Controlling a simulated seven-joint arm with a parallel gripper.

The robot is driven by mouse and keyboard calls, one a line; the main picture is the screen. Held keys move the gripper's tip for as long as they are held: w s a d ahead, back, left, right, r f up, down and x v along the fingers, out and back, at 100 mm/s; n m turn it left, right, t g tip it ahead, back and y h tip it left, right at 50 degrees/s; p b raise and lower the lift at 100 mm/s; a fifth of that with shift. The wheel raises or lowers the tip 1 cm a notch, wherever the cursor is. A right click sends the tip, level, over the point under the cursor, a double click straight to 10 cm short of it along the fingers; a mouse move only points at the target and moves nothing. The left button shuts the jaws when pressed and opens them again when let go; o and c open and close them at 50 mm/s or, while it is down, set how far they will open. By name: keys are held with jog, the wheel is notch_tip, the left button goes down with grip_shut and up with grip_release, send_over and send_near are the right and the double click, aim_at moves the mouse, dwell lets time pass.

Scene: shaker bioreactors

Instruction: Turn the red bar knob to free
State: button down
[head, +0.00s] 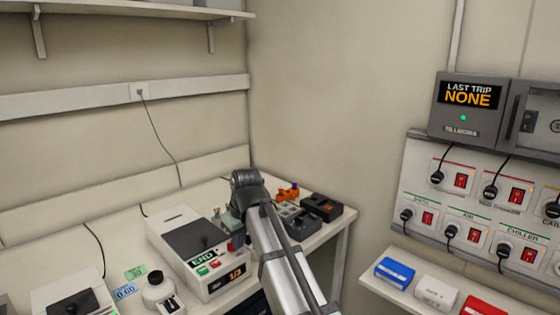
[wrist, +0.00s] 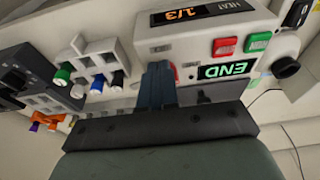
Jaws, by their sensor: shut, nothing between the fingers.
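The shaker bioreactor (head: 187,265) has a dark top, an END display and a 1/3 display. In the wrist view its front panel (wrist: 190,42) appears upside down, with a red and a green button. A small red part (wrist: 173,71), apparently the red bar knob, shows just behind my fingers and is mostly hidden by them. A dark red patch (head: 237,243) shows at the same corner in the head view. My gripper (wrist: 158,72) is shut and empty, its fingers together at the knob. Contact and the knob's angle cannot be told.
A grey rack (wrist: 97,62) with green, blue, white and black-capped pieces stands close beside the shaker. Dark boxes (head: 321,207) and orange pieces (head: 288,192) lie behind my arm. A white round-topped item (head: 157,287) stands left. The wall panel (head: 425,180) is far right.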

dwell(0.8)
jog(key=shift+s+d, duration=0.2)
jog(key=shift+d, duration=0.05)
notch_tip(320, 180, up, 6)
dwell(0.6)
